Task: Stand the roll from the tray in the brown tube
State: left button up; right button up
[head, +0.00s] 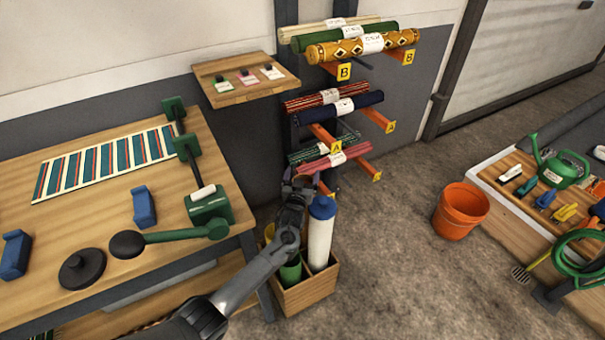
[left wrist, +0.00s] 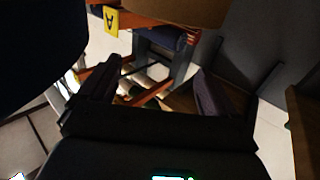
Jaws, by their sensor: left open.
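My left gripper (head: 302,182) is open and empty, in front of the left end of the lowest rack level. Its two fingers also show in the left wrist view (left wrist: 153,88), with nothing between them but rack parts beyond. My arm hides part of the crate. I cannot make out a brown tube, nor tell which roll or tray is meant. My right gripper is not in view.
A wall rack bears several rolls, such as a yellow patterned roll (head: 362,46), a dark blue roll (head: 340,108) and a pink roll (head: 343,156), on orange arms. A workbench (head: 90,225) stands left. An orange bucket (head: 460,211) stands right. The floor between is clear.

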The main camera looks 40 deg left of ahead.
pick_arm(q)
jog(key=p+v, duration=0.3)
jog(key=v, duration=0.7)
jog(key=shift+p, duration=0.4)
jog(key=shift+s+d, duration=0.1)
